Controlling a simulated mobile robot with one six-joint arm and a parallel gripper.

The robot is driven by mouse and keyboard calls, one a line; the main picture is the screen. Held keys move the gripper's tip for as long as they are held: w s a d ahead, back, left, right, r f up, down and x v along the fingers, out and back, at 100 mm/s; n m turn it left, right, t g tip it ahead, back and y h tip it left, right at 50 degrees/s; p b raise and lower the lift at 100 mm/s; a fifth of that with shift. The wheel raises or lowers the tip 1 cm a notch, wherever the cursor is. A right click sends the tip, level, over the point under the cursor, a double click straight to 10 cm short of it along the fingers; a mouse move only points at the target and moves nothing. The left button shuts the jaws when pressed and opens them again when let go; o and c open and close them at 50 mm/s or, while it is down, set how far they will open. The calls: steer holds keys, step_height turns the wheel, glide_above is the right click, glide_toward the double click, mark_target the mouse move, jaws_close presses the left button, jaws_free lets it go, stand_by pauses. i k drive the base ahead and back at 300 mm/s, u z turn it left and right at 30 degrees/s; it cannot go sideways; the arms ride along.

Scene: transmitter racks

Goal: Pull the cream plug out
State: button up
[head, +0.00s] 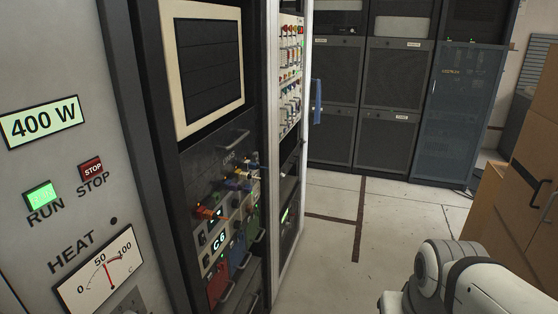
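The patch panel (225,200) on the dark rack at left centre holds several small plugs and cables. An orange-red plug (204,212) sticks out at its left side. A pale plug cluster (240,181) with yellow and blue parts sits above and to the right of it. The plugs are too small and crowded to tell which one is cream. My white arm (480,285) shows at the lower right, well apart from the panel. My gripper is not in view.
A grey cabinet (50,170) with RUN and STOP buttons and a HEAT dial stands close at left. An open white-edged rack door (291,150) stands right of the panel. Dark racks (385,130) line the back. Brown cabinets (525,190) stand at right. The central floor (330,260) is clear.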

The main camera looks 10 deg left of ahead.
mark_target(245, 176)
steer(key=i, duration=0.8)
steer(key=u, duration=2.1)
steer(key=i, duration=0.5)
steer(key=z, duration=0.15)
